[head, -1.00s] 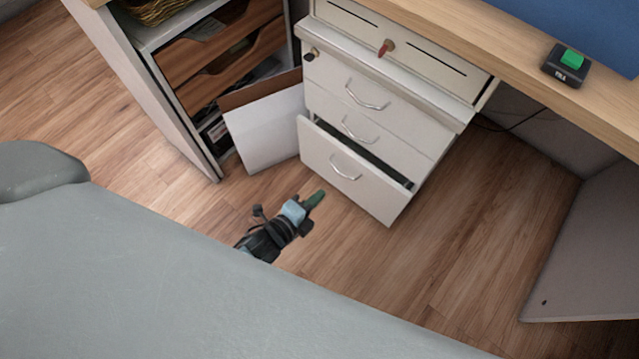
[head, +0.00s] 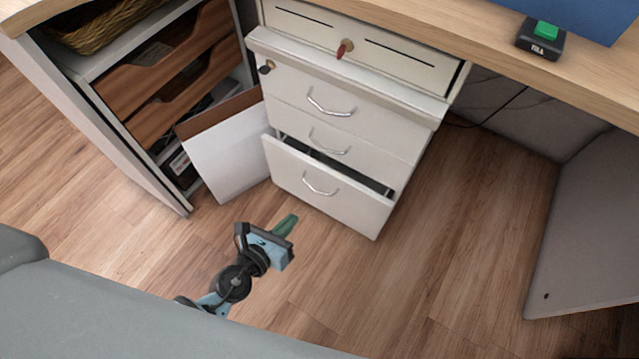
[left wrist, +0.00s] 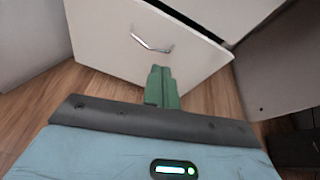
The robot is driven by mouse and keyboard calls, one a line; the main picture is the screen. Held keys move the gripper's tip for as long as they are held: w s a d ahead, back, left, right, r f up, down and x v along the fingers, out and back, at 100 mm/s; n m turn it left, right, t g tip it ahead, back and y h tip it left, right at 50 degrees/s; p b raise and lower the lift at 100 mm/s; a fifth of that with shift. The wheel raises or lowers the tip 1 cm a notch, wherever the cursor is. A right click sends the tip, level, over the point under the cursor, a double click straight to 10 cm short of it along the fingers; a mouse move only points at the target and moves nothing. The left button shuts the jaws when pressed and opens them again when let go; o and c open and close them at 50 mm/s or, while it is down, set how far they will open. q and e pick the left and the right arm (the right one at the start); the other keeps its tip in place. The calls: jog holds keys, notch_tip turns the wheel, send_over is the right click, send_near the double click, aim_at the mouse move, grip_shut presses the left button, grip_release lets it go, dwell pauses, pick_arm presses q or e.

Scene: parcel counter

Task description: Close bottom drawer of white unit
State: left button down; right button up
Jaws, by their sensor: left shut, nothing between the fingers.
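The white drawer unit (head: 350,118) stands under the wooden counter. Its bottom drawer (head: 342,205) is pulled partly out, with a dark gap showing along its top edge; the drawers above it look closed. In the left wrist view the bottom drawer's front (left wrist: 105,35) with its curved metal handle lies straight ahead. My left gripper (head: 288,224) is low over the floor, in front of and to the left of the drawer front. Its green fingers (left wrist: 161,85) are shut and empty, pointing at the drawer front below the handle. I cannot tell whether they touch it. My right gripper is not in view.
A shelf unit with wooden trays (head: 170,75) stands at the left. A white panel with a brown edge (head: 225,150) leans between it and the drawer unit. A grey panel (head: 590,220) stands at the right. The floor (head: 430,240) in front is clear.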

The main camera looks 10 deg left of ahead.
aim_at(326, 176)
pick_arm(q)
jog(key=m, duration=0.2)
jog(key=shift+w+a+r+m+t, duration=0.1)
jog(key=shift+r+m+t, duration=0.2)
jog(key=shift+r, duration=0.05)
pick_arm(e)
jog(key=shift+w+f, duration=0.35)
pick_arm(q)
jog(key=shift+w+b, duration=0.1)
jog(key=shift+b, duration=0.2)
